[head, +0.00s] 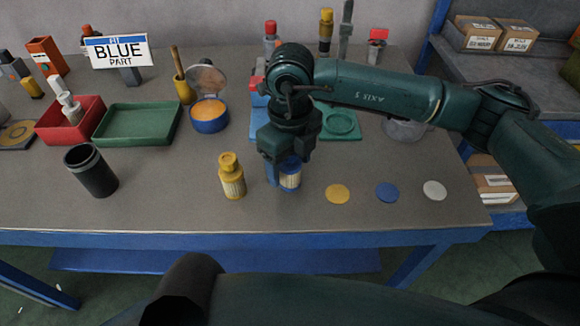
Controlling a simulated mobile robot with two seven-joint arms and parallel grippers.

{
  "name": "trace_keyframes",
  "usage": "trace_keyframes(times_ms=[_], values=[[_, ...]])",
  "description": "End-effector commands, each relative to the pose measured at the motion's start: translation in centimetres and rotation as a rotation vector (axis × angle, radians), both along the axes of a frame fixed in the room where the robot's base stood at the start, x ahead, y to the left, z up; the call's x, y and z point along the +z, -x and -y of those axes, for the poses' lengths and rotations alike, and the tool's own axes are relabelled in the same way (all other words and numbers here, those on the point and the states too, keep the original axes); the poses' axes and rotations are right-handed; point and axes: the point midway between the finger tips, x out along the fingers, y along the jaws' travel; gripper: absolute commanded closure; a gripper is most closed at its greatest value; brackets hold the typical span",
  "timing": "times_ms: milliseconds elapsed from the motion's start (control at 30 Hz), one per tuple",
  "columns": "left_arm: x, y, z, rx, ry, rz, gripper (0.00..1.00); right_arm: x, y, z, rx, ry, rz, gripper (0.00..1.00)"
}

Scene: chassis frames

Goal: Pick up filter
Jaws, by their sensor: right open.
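A blue filter (290,178) with a pale pleated band stands upright on the grey table near its front middle. My right gripper (283,172) points down at it from above and is open. The gripper covers the filter's top, and I cannot tell whether the fingers touch it. A yellow filter (232,178) with a pale band stands upright just to the left, apart from the gripper. My left gripper is not in view.
A sign (119,51) reads "FIT BLUE PART". A black cup (91,171) stands at left, near a green tray (138,123) and a red bin (87,111). Yellow (337,194), blue (387,192) and white (434,191) discs lie to the right.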

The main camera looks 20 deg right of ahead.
Motion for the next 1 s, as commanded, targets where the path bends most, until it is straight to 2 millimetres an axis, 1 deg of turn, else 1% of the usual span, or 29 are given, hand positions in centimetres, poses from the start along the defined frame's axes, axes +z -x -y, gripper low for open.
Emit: trace_keyframes(times_ms=[200,700,800,1000], values=[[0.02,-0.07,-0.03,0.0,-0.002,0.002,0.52,-0.1,-0.01,0.03,0.0,0.0,0.0,0.35],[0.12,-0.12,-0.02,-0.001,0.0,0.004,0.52,-0.05,-0.01,0.02,0.0,0.0,0.0,0.76],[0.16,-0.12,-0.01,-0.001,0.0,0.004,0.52,-0.03,-0.02,0.01,0.0,0.0,0.0,0.83],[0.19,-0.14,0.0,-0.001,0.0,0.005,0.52,0.04,-0.02,0.0,0.0,0.0,0.001,0.83]])
